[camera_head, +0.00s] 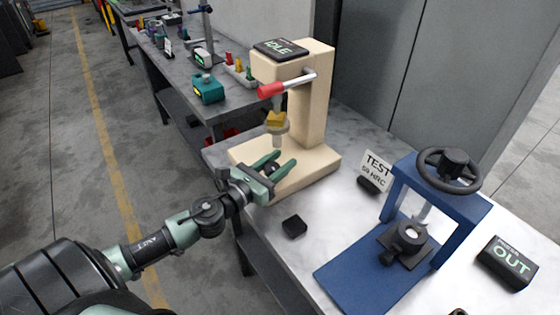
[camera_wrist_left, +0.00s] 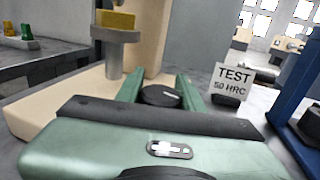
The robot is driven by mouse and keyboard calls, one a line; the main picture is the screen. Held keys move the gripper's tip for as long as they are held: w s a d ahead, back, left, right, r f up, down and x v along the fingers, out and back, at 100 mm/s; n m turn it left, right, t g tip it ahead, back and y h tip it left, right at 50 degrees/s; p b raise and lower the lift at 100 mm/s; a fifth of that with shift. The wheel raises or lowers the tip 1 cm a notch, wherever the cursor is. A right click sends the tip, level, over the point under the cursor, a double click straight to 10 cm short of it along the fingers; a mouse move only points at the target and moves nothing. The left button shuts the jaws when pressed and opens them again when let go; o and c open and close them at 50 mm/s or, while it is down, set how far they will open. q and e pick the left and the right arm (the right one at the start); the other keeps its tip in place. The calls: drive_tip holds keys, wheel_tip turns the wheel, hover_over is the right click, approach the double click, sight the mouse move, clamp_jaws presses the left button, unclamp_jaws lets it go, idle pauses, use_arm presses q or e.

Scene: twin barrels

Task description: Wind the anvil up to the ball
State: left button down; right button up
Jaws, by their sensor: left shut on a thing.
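A cream hardness tester (camera_head: 312,110) stands at the table's back left. Its round anvil (camera_head: 284,130) sits on a short post and bears a gold block (camera_head: 275,118). Both also show in the left wrist view, the anvil (camera_wrist_left: 116,36) under the block (camera_wrist_left: 115,19). The ball is too small to make out below the tester's head, so I cannot tell the gap. My left gripper (camera_head: 277,164) is low over the tester's base, its fingers on either side of a dark round knob (camera_wrist_left: 160,95) with a white mark, shut on it. My right gripper is out of view.
A red-handled lever (camera_head: 270,90) sticks out above the anvil, under an IDLE display (camera_head: 280,48). To the right are a TEST 50 HRC card (camera_head: 376,165), a blue press (camera_head: 465,205) and an OUT box (camera_head: 507,263). A small black block (camera_head: 294,226) lies near the front edge.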

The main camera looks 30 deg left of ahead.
sight(269, 174)
use_arm(q)
drive_tip(key=n+y+p, duration=0.2)
drive_tip(key=y, duration=0.1)
drive_tip(key=y+p, duration=0.1)
drive_tip(key=p, duration=0.1)
drive_tip(key=shift+a+r+n, duration=0.3)
drive_tip(key=shift+r+n, duration=0.05)
drive_tip(key=shift+n, duration=0.05)
drive_tip(key=shift+a+f+n+y+p, duration=0.2)
drive_tip(key=shift+n+y, duration=0.25)
drive_tip(key=shift+y, duration=0.35)
drive_tip(key=shift+a+f+n+y+p, duration=0.1)
drive_tip(key=shift+n+y+p, duration=0.1)
drive_tip(key=shift+n+y, duration=0.45)
drive_tip(key=c, duration=0.9)
unclamp_jaws()
drive_tip(key=shift+s+d+f, duration=0.1)
drive_tip(key=shift+s+f, duration=0.05)
drive_tip(key=shift+s, duration=0.3)
drive_tip(key=b+v, duration=0.1)
drive_tip(key=v, duration=0.6)
drive_tip(key=shift+r+b, duration=0.25)
drive_tip(key=shift+b, duration=0.1)
drive_tip(key=shift+w, duration=0.1)
